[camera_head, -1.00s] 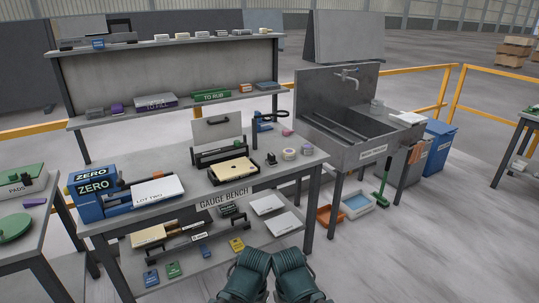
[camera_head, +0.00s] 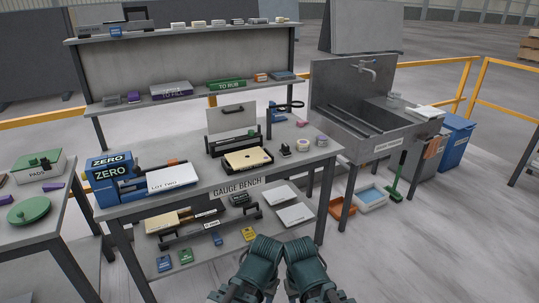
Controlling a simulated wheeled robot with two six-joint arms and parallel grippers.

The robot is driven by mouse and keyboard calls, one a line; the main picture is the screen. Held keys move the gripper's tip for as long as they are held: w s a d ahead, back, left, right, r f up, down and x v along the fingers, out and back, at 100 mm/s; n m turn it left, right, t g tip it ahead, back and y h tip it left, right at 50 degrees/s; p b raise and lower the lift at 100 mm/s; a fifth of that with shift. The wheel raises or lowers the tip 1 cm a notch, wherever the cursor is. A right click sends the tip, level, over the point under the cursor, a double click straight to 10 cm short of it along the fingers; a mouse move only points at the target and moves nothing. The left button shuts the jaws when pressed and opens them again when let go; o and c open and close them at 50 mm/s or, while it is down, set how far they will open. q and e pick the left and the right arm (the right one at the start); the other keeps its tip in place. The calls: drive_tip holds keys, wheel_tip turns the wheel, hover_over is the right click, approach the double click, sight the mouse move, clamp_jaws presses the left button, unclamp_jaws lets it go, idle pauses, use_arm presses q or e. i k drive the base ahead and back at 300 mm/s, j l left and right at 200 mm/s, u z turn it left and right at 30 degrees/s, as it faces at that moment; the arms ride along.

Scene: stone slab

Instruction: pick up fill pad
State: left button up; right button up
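No pad bears a readable "fill" label. A box marked PADS (camera_head: 40,172), with a green part on top, stands on the left table. Another small purple block (camera_head: 134,98) lies on the upper shelf, left of a purple box (camera_head: 171,89) marked TO FILL. My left gripper (camera_head: 262,250) and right gripper (camera_head: 302,250) are side by side at the bottom centre, in front of the bench and away from these things. Their fingers cannot be made out, and I see nothing held.
The gauge bench (camera_head: 270,178) fills the middle, with blue ZERO boxes (camera_head: 108,171) and a tray with a pale block (camera_head: 247,160). A green disc (camera_head: 29,211) lies on the left table (camera_head: 40,238). A sink (camera_head: 352,135) stands right. Open floor lies at lower right.

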sight(285, 150)
drive_tip(key=i+l+u, duration=0.2)
drive_tip(key=i, duration=0.35)
drive_tip(key=i+l+u, duration=0.2)
drive_tip(key=i, duration=0.3)
drive_tip(key=i+l+u, duration=0.25)
drive_tip(key=i+l, duration=0.2)
